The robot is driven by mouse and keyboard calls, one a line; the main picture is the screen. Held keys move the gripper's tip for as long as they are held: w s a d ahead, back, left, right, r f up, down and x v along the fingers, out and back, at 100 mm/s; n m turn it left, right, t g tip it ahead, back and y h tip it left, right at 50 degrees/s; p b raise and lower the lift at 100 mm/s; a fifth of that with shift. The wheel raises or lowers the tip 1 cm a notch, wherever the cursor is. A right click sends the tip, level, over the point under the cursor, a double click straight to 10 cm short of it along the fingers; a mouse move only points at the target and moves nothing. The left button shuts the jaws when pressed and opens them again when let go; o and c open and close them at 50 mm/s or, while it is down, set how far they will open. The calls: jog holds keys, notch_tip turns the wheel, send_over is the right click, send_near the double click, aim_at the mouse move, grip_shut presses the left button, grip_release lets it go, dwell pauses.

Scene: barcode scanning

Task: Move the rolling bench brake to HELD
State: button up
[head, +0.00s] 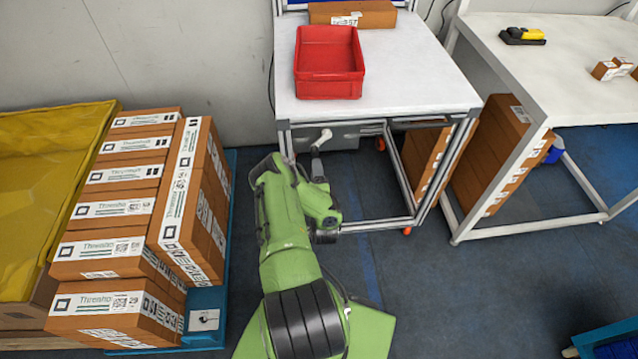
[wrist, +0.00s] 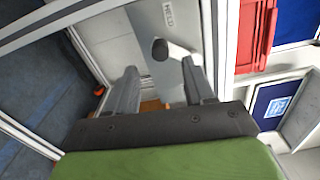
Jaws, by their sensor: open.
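The rolling bench (head: 420,85) has a white top and a grey frame. A grey plate (wrist: 150,25) under its top carries the word HELD (wrist: 168,15) in the wrist view. A brake handle with a dark round knob (wrist: 160,48) stands out from this plate. In the head view a pale handle (head: 323,137) shows at the bench's front left corner. My gripper (wrist: 159,68) is open, and the knob appears between and just beyond its fingertips. I cannot tell whether a finger touches the handle. In the head view my gripper (head: 317,165) is just below the handle.
A red bin (head: 330,85) and a cardboard box (head: 350,14) sit on the bench. Stacked cartons (head: 130,210) on a blue pallet stand at left. A white table (head: 560,80) stands at right. Blue floor (head: 450,290) is clear in front.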

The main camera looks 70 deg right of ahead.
jog(key=p+v, duration=0.8)
jog(key=p, duration=0.4)
jog(key=shift+a, duration=0.25)
jog(key=shift+s, duration=0.1)
